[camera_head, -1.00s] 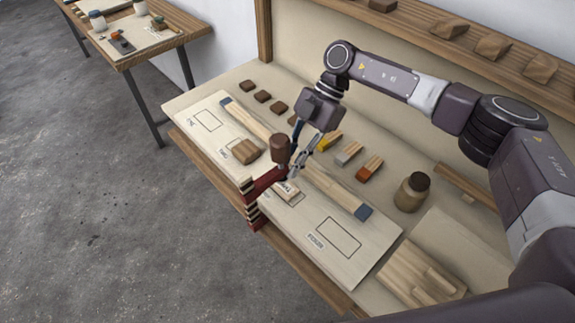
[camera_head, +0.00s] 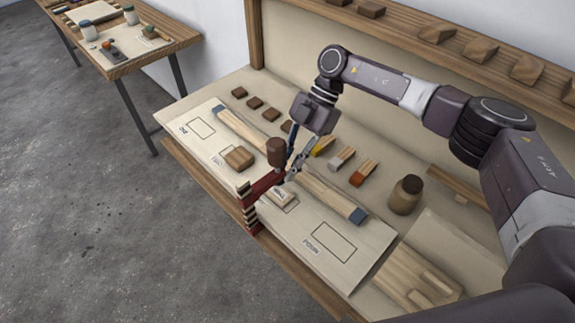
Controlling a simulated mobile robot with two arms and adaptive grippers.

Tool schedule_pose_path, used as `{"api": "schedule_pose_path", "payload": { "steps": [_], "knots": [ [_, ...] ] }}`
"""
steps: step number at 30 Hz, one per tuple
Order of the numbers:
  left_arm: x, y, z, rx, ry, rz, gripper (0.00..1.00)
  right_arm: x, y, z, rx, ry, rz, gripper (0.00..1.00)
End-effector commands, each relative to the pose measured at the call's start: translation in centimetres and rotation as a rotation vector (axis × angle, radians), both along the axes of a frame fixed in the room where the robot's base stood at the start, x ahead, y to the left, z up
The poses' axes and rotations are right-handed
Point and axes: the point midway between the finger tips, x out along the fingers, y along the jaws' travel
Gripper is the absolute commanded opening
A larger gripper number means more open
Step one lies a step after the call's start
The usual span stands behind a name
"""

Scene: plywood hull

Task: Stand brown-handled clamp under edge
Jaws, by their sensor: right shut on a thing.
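The brown-handled clamp has an upright brown handle (camera_head: 277,152) and a dark red bar (camera_head: 264,184). It is at the front edge of the pale board (camera_head: 290,243), with a striped red, cream and dark part (camera_head: 248,212) hanging in front of the edge. My right gripper (camera_head: 293,173) is shut on the clamp beside the handle, over the board. I cannot tell whether the clamp touches the board. The gripper and handle hide part of the long wooden strip behind. My left gripper is not in view.
On the board are a wooden block (camera_head: 239,158), a small pale block (camera_head: 282,196), the blue-ended strip (camera_head: 333,194) and printed outlines. Behind lie several dark blocks and colour-tipped pieces. A brown jar (camera_head: 406,195) stands right. Bare floor (camera_head: 110,230) lies left.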

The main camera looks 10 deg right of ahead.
Motion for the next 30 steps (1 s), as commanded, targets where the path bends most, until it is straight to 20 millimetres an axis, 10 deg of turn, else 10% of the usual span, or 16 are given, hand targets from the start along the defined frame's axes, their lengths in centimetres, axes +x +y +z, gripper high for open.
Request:
{"api": "schedule_pose_path", "payload": {
  "steps": [7, 17, 30],
  "knots": [
    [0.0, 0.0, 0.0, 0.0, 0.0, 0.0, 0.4, 0.0, 0.0, 0.0, 0.0, 0.0, 0.0, 0.35],
    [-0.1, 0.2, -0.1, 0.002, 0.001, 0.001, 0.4, 0.0, -0.1, 0.2, -0.002, 0.0, 0.0, 0.35],
    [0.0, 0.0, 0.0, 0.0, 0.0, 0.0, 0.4, 0.1, 0.0, 7.7, 0.0, -0.002, 0.0, 0.35]
  ]
}}
